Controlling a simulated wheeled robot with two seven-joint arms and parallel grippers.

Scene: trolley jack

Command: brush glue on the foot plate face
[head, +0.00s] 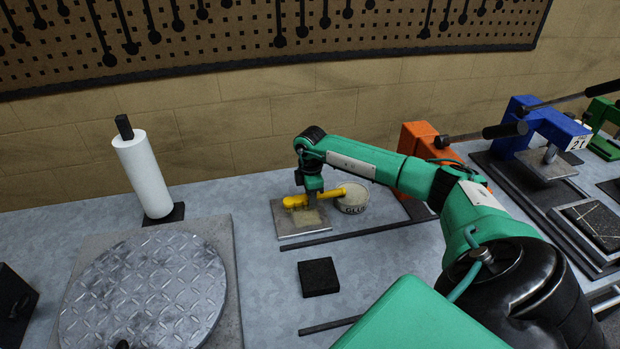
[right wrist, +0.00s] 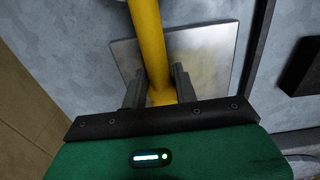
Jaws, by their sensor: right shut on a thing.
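My right gripper (head: 312,197) is shut on a yellow-handled brush (head: 328,195), which lies across it roughly level. In the right wrist view, the yellow handle (right wrist: 147,40) passes between the fingers (right wrist: 158,82). The square grey metal foot plate (head: 289,231) lies on the bench under the gripper, with a tan patch on its upper face. The plate also shows behind the handle in the right wrist view (right wrist: 207,57). A glue tub (head: 352,209) stands at its right, behind the brush's right end. I cannot tell whether the brush touches the plate. My left gripper is out of view.
A black square pad (head: 318,277) lies in front of the plate, between dark strips. A round tread plate (head: 145,293) and a white roll (head: 145,175) are at left. Orange (head: 420,140) and blue (head: 540,125) presses stand at right.

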